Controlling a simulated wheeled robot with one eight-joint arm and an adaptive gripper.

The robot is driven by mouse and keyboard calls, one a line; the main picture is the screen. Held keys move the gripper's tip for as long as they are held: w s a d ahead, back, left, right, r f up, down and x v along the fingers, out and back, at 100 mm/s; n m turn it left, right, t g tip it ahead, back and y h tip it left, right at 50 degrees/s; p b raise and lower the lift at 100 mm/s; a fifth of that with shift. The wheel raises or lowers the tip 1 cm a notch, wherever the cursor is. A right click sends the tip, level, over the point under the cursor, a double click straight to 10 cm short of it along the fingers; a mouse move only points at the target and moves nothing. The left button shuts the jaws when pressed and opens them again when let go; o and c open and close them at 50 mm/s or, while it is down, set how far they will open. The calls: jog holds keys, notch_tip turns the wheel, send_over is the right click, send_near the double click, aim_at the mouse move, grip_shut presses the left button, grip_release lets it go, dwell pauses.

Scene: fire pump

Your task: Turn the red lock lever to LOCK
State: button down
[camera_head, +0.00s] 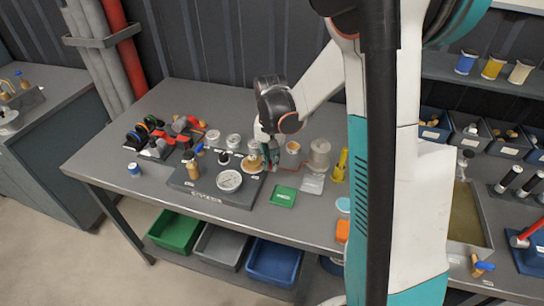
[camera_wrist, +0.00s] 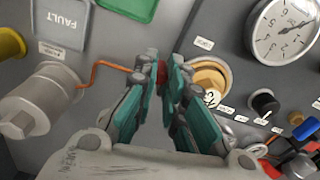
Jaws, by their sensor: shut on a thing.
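A small red piece, the red lock lever (camera_wrist: 161,72), shows in the wrist view between my fingertips, mostly hidden by them. My gripper (camera_wrist: 163,78) is shut on it, with one teal-and-dark finger on each side. In the head view my gripper (camera_head: 272,160) reaches down to the right edge of the dark pump panel (camera_head: 212,194) and hides the lever there. A tan round knob (camera_wrist: 210,79) sits close to the right of my fingers in the wrist view. The lever's markings cannot be read.
A copper-coloured tube (camera_wrist: 103,66) runs from a grey cylinder (camera_wrist: 40,100) towards my fingertips. A white gauge (camera_wrist: 285,28) and a black knob (camera_wrist: 264,102) are at the right.

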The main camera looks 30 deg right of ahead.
jog(key=shift+s+a+m, duration=0.35)
jog(key=shift+a+m, duration=0.25)
jog(key=shift+m, duration=0.5)
jog(key=c, duration=1.6)
grip_release()
notch_tip(320, 180, up, 12)
